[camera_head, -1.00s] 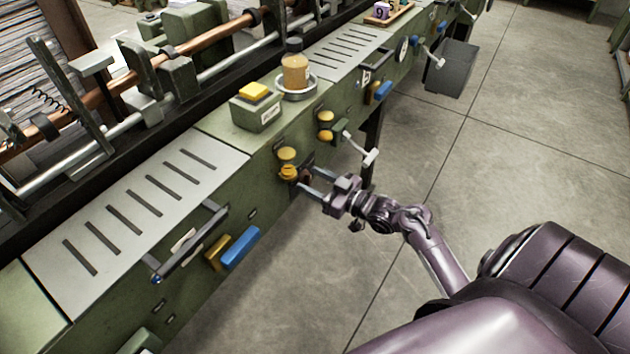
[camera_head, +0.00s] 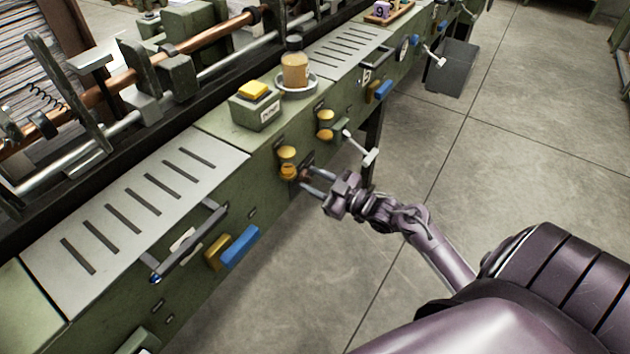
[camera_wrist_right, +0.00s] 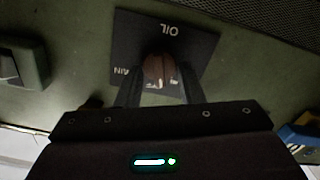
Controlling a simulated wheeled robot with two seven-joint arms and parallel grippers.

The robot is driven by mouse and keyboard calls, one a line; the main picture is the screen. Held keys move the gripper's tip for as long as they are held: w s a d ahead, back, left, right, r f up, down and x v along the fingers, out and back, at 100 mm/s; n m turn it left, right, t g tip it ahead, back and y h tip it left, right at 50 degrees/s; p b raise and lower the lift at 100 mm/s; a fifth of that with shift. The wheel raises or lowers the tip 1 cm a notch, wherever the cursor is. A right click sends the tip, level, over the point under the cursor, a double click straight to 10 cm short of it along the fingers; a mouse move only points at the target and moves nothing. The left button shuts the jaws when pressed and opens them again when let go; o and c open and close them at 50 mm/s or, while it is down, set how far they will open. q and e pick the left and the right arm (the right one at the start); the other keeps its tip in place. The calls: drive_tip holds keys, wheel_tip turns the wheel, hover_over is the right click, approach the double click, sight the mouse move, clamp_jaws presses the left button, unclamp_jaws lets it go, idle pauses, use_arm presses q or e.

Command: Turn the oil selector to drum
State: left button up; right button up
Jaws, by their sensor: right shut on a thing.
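The oil selector (camera_wrist_right: 158,72) is a reddish-brown knob on a dark plate (camera_wrist_right: 195,45) marked "OIL", set in the green front panel of the machine. The plate's lettering is upside down in the right wrist view, and part of it is hidden by my fingers. My right gripper (camera_head: 308,182) is at this panel, just right of two yellow knobs (camera_head: 287,153). Its fingers also show in the right wrist view (camera_wrist_right: 158,90), shut on the selector from both sides. Where the selector points is not clear. My left gripper is not in view.
A white-tipped lever (camera_head: 362,150) sticks out of the panel just right of my gripper. A box with a yellow button (camera_head: 255,105) and a bottle on a dish (camera_head: 295,75) stand on top. Blue handles (camera_head: 240,246) jut from the front.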

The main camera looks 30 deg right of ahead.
drive_tip(key=n, duration=0.4)
drive_tip(key=shift+f, duration=0.1)
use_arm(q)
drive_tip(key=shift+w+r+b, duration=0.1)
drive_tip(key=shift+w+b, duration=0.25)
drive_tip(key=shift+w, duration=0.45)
use_arm(e)
drive_tip(key=shift+a+n, duration=0.1)
drive_tip(key=shift+n, duration=0.9)
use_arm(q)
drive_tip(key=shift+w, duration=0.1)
use_arm(e)
drive_tip(key=shift+n, duration=0.3)
drive_tip(key=o, duration=0.9)
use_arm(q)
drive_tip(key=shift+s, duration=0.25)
use_arm(e)
drive_tip(key=shift+o, duration=0.2)
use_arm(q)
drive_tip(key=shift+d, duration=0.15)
use_arm(e)
drive_tip(key=shift+s, duration=0.1)
